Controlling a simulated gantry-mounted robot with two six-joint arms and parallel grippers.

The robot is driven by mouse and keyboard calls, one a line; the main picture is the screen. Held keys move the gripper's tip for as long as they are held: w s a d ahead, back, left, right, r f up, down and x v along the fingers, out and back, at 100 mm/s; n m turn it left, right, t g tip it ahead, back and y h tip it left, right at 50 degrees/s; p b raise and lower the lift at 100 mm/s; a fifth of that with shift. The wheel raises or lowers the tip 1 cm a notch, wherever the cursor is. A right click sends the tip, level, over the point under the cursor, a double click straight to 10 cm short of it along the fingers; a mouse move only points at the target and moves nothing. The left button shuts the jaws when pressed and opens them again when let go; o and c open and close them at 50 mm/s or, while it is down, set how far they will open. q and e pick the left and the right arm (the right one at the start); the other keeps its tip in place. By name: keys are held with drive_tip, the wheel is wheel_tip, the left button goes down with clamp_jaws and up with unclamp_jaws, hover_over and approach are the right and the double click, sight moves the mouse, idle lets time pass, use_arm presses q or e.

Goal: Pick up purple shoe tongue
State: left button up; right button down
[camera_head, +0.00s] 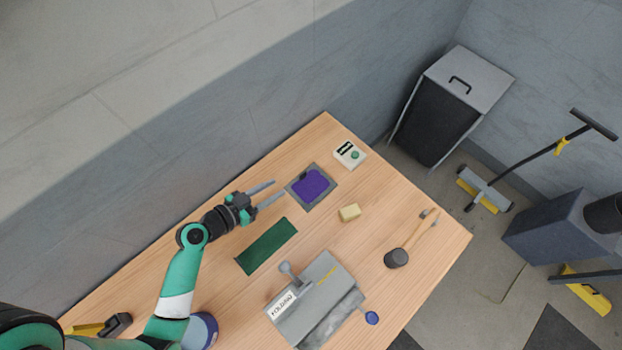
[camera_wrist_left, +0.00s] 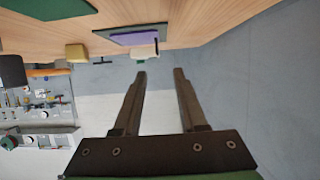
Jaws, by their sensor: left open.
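The purple shoe tongue (camera_head: 311,184) lies flat on a dark grey square tray (camera_head: 291,194) near the back edge of the table. It also shows in the left wrist view as a purple strip (camera_wrist_left: 137,37) at the top, seen at a low angle. My left gripper (camera_head: 275,190) is open and empty, its two fingers pointing toward the tray from the left, a short way apart from it. In the left wrist view, the open fingers (camera_wrist_left: 159,75) have nothing between them. My right gripper does not show.
A green mat (camera_head: 266,246) lies below the left gripper. A yellow block (camera_head: 349,212), a white box with a green button (camera_head: 349,154), a mallet (camera_head: 397,257) and a grey press (camera_head: 315,300) stand on the wooden table (camera_head: 440,235). A wall runs behind the table.

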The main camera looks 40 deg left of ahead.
sight(299, 182)
use_arm(q)
drive_tip(key=x, duration=0.4)
drive_tip(key=shift+w, duration=0.35)
drive_tip(key=x, duration=0.5)
drive_tip(key=shift+w+d+f, duration=0.1)
drive_tip(key=shift+d+f, duration=0.05)
drive_tip(key=shift+d, duration=0.15)
drive_tip(key=shift+c, duration=0.3)
clamp_jaws()
